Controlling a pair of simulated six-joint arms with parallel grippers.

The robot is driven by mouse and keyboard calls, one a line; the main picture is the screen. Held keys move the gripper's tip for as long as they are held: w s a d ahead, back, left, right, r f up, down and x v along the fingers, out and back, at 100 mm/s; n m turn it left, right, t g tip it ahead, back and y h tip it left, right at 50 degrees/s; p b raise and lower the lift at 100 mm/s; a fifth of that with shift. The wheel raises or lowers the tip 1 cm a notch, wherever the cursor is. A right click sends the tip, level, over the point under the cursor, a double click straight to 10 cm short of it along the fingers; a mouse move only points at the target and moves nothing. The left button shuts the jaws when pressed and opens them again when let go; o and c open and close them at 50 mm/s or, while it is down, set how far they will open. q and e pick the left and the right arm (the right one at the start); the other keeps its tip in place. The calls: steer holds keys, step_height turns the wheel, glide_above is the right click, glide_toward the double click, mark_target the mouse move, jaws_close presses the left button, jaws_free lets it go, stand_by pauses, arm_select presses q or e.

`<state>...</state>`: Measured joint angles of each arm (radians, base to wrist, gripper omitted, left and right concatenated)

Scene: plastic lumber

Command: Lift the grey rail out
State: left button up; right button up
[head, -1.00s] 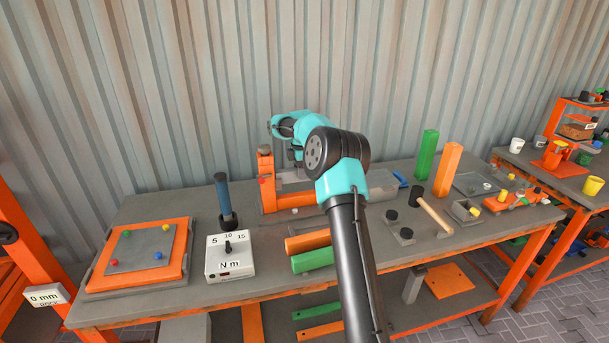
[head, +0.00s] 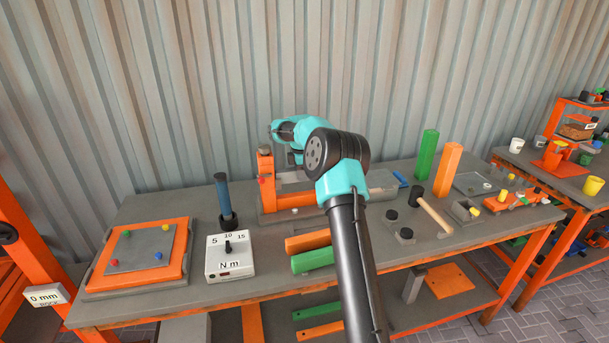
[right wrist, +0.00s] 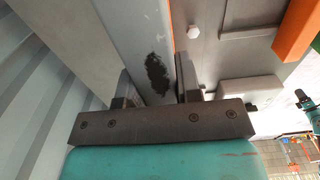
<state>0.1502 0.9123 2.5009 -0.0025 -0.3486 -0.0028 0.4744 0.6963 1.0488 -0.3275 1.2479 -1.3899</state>
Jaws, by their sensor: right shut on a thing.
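A long grey rail (right wrist: 140,35) with a dark, worn patch runs between the two fingers of my right gripper (right wrist: 153,90) in the right wrist view. A finger stands on each side of it, and the gripper is shut on it. In the head view my right arm reaches over the orange and grey fixture (head: 297,200) on the bench, and its wrist and links hide most of the gripper and rail. I cannot tell there whether the rail is clear of the fixture. My left gripper is not in view.
On the bench (head: 150,287), a white torque box (head: 229,256) and a blue-handled tool (head: 223,195) stand left of the fixture. Orange and green bars lie in front. A green post (head: 426,155), an orange post (head: 447,170) and a mallet (head: 434,214) are to the right.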

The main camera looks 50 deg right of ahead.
jaws_close()
steer(key=shift+r, duration=0.1)
step_height(320, 180, up, 18)
stand_by(0.6)
stand_by(0.5)
